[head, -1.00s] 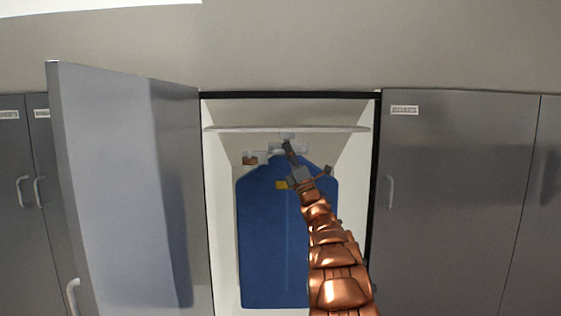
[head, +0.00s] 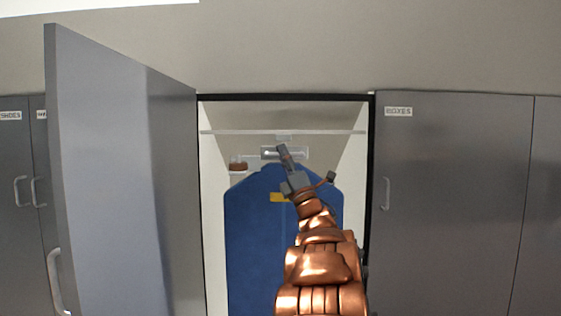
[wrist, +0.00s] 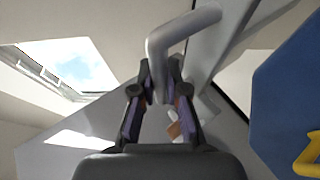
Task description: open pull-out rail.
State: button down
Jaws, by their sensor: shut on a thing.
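The pull-out rail (head: 299,153) is a pale bar with a handle, under the shelf inside the open cabinet. A blue garment (head: 240,225) with a yellow tag hangs below it. My gripper (head: 281,150) reaches into the cabinet opening and is at the rail's front. In the wrist view, my gripper (wrist: 160,98) is shut on the bent grey handle (wrist: 185,32) of the rail. The garment also shows at the right of the wrist view (wrist: 285,95). My arm hides part of the garment in the head view.
A grey cabinet door (head: 120,180) stands open at the left, with its edge toward me. Another grey door (head: 450,190) labelled "BOXES" is closed on the right. A pale shelf (head: 225,132) spans the cabinet above the rail. A brown object (head: 238,164) shows left of the rail.

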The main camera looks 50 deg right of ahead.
jog(key=shift+s+a+f+h, duration=0.25)
jog(key=shift+s+a, duration=0.2)
jog(key=shift+a, duration=0.3)
jog(key=shift+r, duration=0.1)
jog(key=c, duration=1.2)
grip_release()
jog(key=shift+r, duration=0.1)
jog(key=shift+s, duration=0.1)
jog(key=v, duration=1.2)
